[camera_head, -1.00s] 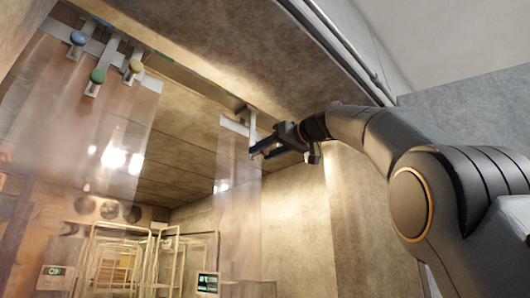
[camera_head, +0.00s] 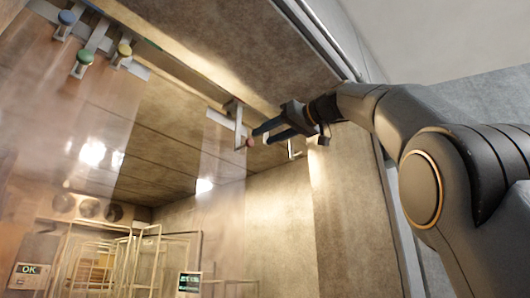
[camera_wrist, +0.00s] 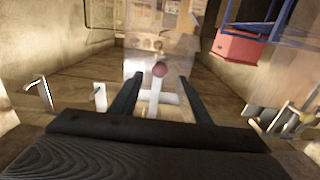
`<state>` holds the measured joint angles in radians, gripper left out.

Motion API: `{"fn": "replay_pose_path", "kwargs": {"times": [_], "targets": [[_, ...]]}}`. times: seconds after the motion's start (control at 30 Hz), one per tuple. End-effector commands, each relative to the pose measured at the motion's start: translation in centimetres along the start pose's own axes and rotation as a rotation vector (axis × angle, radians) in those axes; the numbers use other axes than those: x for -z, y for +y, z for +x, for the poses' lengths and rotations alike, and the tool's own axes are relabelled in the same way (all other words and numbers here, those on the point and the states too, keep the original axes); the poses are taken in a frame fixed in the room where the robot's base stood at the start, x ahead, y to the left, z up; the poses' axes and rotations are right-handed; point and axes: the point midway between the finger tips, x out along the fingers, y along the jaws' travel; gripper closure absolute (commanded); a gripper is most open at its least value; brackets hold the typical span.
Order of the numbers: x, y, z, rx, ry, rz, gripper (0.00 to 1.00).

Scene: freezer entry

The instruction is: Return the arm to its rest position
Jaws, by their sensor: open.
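My gripper (camera_head: 262,136) is open, with two dark fingers apart, high up near the lintel. In the wrist view my gripper (camera_wrist: 162,80) shows a finger on each side of a white hanger (camera_wrist: 156,98) with a red knob (camera_wrist: 159,70). The red knob (camera_head: 250,143) also shows just beyond the fingertips in the head view, on the pale hanger (camera_head: 226,121) of a clear strip. I see nothing held. Whether the fingers touch the knob or hanger I cannot tell.
Hangers with a blue knob (camera_head: 68,17), a green knob (camera_head: 85,57) and a yellow knob (camera_head: 124,49) are at upper left. A small hook (camera_head: 293,150) is below my gripper. The wrist view shows a red box (camera_wrist: 238,46) and a blue frame (camera_wrist: 262,24).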

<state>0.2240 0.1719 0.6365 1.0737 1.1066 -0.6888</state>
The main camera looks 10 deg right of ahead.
Motion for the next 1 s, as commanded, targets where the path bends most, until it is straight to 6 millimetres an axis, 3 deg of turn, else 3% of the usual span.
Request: {"fn": "replay_pose_path", "kwargs": {"times": [0.3,0.37,0.47,0.57,0.7,0.83,1.0], "targets": [[-0.2,0.2,0.1,-0.002,-0.003,0.004,0.57],[-0.9,0.7,0.5,-0.009,-0.013,0.018,0.57],[-3.7,2.4,1.7,-0.038,-0.055,0.068,0.57],[-8.7,5.1,3.5,-0.089,-0.126,0.151,0.57],[-17.6,8.4,5.5,-0.174,-0.247,0.269,0.57],[-26.3,10.3,6.4,-0.249,-0.363,0.359,0.57],[-38.1,11.2,6.1,-0.34,-0.52,0.45,0.57]]}}
